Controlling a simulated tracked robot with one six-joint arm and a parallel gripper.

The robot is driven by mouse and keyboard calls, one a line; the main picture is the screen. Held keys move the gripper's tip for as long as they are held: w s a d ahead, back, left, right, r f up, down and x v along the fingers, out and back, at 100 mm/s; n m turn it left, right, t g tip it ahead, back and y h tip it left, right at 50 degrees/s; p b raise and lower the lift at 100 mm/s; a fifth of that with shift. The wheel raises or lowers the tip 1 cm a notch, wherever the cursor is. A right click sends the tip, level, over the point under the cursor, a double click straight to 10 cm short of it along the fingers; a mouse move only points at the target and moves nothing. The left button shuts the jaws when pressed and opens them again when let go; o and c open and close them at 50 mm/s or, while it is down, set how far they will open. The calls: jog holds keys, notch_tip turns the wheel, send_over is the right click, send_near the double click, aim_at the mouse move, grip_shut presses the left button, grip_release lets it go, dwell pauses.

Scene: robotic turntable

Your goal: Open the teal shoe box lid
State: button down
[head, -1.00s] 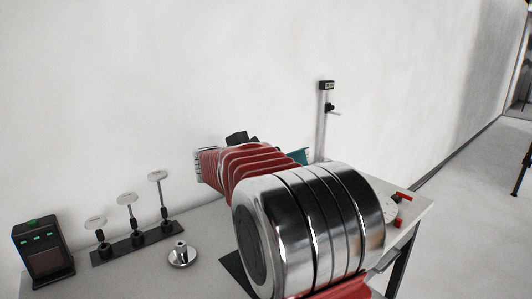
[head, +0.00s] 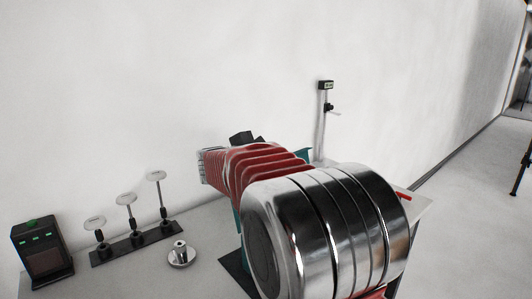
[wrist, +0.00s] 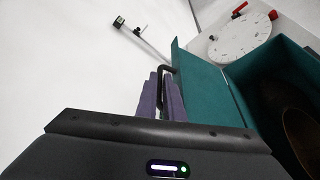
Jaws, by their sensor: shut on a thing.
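In the wrist view, the teal shoe box (wrist: 262,72) is at the right, open at the top, with a brown rounded thing (wrist: 302,135) partly visible inside. Its teal lid (wrist: 205,82) is raised and tilted up along the box's left side. My gripper (wrist: 163,88), with purple fingers, is shut on the black handle (wrist: 168,70) at the lid's edge. In the head view my arm hides most of the box; a teal corner (head: 303,153) shows behind it.
A white dial (wrist: 238,40) with red pieces lies beyond the box. A measuring stand (head: 325,115) rises by the wall. At the table's left are a black device (head: 43,248), a row of small round stands (head: 130,240) and a metal knob piece (head: 181,254).

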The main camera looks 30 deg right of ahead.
jog(key=s, duration=0.2)
jog(key=shift+s+d+f, duration=0.15)
jog(key=shift+s+f, duration=0.05)
jog(key=shift+s, duration=0.15)
jog(key=c, duration=2.2)
grip_release()
jog(key=shift+r, duration=0.1)
jog(key=v, duration=1.3)
jog(key=shift+a+r, duration=0.1)
jog(key=shift+a, duration=0.25)
